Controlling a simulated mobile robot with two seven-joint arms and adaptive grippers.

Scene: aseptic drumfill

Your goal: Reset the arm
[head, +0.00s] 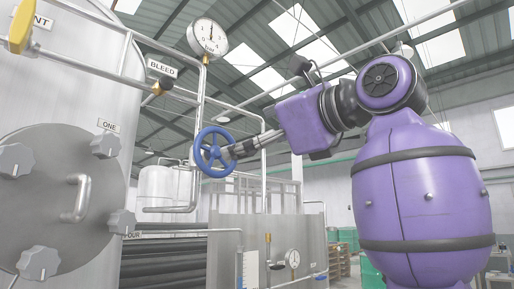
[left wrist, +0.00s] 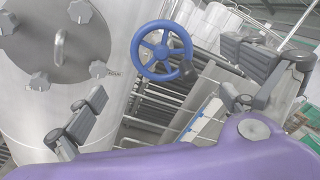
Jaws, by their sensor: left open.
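My purple left arm reaches across the head view from the right side, with its forearm angled up and to the left. My left gripper (head: 243,148) is at the end of it, overlapping the right edge of a blue handwheel (head: 214,152) in the picture. The left wrist view shows the gripper's two dark padded fingers spread wide with nothing between them that they hold. In that view the blue handwheel (left wrist: 162,50) appears beyond the gap between the fingers; whether anything touches it, I cannot tell. My right gripper is in neither view.
A large steel tank with a round hatch (head: 60,195), knobs and a handle fills the left. A pressure gauge (head: 207,37) and pipes stand above the handwheel.

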